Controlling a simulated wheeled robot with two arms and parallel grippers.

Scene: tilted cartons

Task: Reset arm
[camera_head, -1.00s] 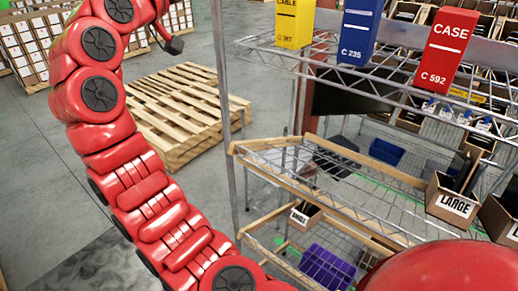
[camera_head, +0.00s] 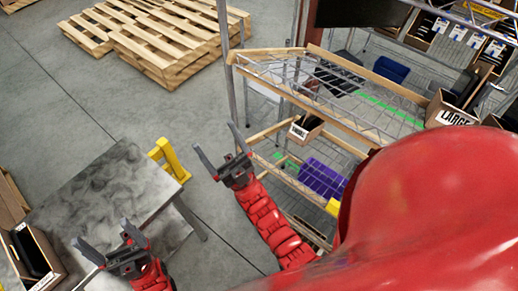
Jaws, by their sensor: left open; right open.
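My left gripper (camera_head: 103,234) is at the lower left, over the near end of a grey table in the picture. Its two dark fingers are spread and nothing is between them. My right gripper (camera_head: 215,138) is further right and higher in the picture, between the grey table and the wire shelf. Its fingers are also spread and empty. A large red part of my own body covers the lower right.
The grey table (camera_head: 118,195) has a yellow stand (camera_head: 170,160) at its far edge. A wire shelf (camera_head: 300,75) holds a LARGE carton (camera_head: 450,110), with a purple bin (camera_head: 322,178) lower down. A wooden pallet (camera_head: 165,45) lies behind. Open floor (camera_head: 60,105) is at the left.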

